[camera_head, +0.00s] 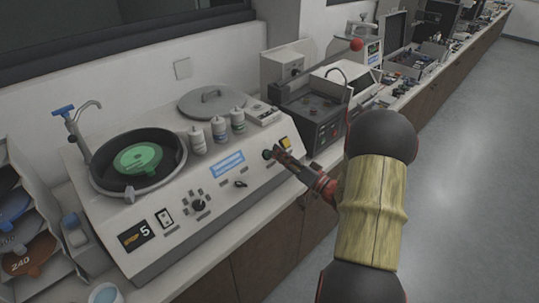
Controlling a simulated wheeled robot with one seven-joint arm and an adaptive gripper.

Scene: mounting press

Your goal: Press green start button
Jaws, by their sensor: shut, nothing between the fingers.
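My gripper (277,155) is shut, with its red and black fingers pointing left at the right end of the sloped front panel of a white machine (165,248). The fingertips are at or very near the panel, beside a dark round spot; I cannot tell whether they touch. A yellow square button (286,142) shows just above and right of the fingertips.
A black bowl (168,181) with a green disc and a tap stands at the machine's left. Several white bottles (220,131) and a grey round lid (212,101) sit on top. A dark box-like device (311,118) stands behind my gripper. The floor (450,200) at right is clear.

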